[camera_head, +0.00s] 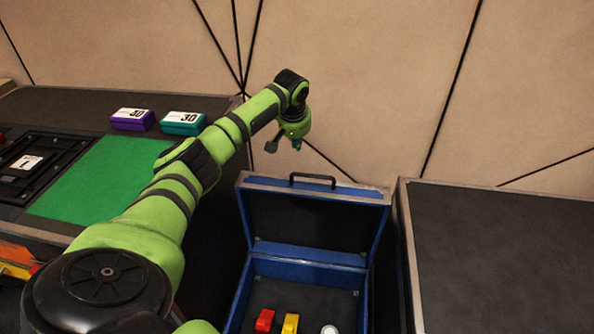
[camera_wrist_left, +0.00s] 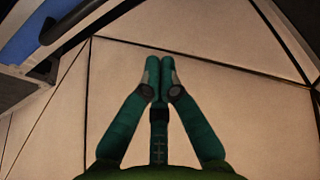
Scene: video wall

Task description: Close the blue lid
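The blue lid (camera_head: 262,184) of a blue case stands open, tilted up at the back, with its dark inner side facing me. A black handle (camera_head: 312,179) sits on its top edge. The case's lower part (camera_head: 308,272) is open below it. My left gripper (camera_head: 284,146) hangs above and behind the lid's top edge, left of the handle, apart from the lid. In the left wrist view the fingertips (camera_wrist_left: 160,62) meet with nothing between them. The lid's blue edge also shows there at upper left (camera_wrist_left: 60,18). My right gripper is out of view.
A red block (camera_head: 265,320), a yellow block (camera_head: 290,323) and a white round thing (camera_head: 329,330) lie in the case. Dark counters flank it; the right one (camera_head: 500,255) is bare. A purple box (camera_head: 132,121) and a teal box (camera_head: 181,124) stand on the left counter.

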